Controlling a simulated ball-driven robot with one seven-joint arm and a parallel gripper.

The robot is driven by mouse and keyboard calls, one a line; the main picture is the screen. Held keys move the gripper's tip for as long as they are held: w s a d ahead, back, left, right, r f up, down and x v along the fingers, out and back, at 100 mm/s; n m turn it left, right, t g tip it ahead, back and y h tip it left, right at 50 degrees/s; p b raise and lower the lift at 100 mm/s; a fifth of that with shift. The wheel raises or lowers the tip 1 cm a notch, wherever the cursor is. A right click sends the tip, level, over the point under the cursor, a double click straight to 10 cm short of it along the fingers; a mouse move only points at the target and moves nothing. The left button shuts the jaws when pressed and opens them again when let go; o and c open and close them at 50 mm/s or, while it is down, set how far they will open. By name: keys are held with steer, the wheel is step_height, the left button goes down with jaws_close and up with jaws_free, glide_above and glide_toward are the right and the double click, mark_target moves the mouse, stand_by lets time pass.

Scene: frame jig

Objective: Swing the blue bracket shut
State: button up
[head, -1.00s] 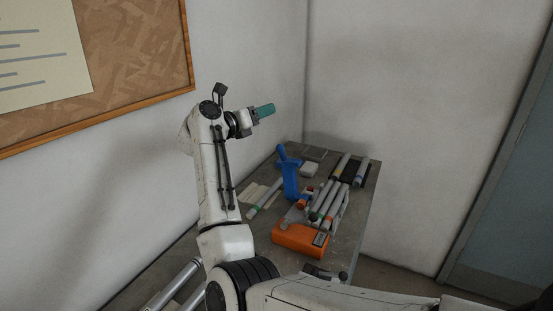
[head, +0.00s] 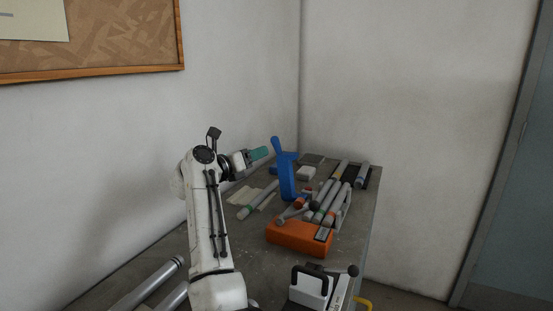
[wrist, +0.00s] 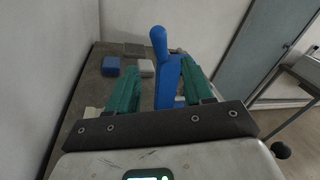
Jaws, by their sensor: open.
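The blue bracket (head: 286,177) stands upright on the table, with its upper arm tilted up and to the left in the head view. In the wrist view the blue bracket (wrist: 163,75) rises between the two green fingers. My gripper (head: 262,153) is just left of the bracket's upper part in the head view. In the wrist view my gripper (wrist: 160,82) is open, with a finger on either side of the bracket. I cannot tell whether either finger touches it. The bracket's lower part is partly hidden by my gripper in the wrist view.
An orange block (head: 298,236) sits in front of the bracket, with several grey tubes (head: 327,203) to the right. A white block (head: 306,173) lies behind. The wrist view shows a small blue block (wrist: 111,66) at the left. A wall runs close along the left.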

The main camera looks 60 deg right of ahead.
mark_target(277, 144)
steer(key=d, duration=0.3)
steer(key=s+d+b, duration=0.1)
steer(key=d, duration=0.6)
steer(key=shift+s+d+f, duration=0.1)
steer(key=shift+s+d, duration=0.15)
steer(key=shift+d, duration=0.1)
jaws_close()
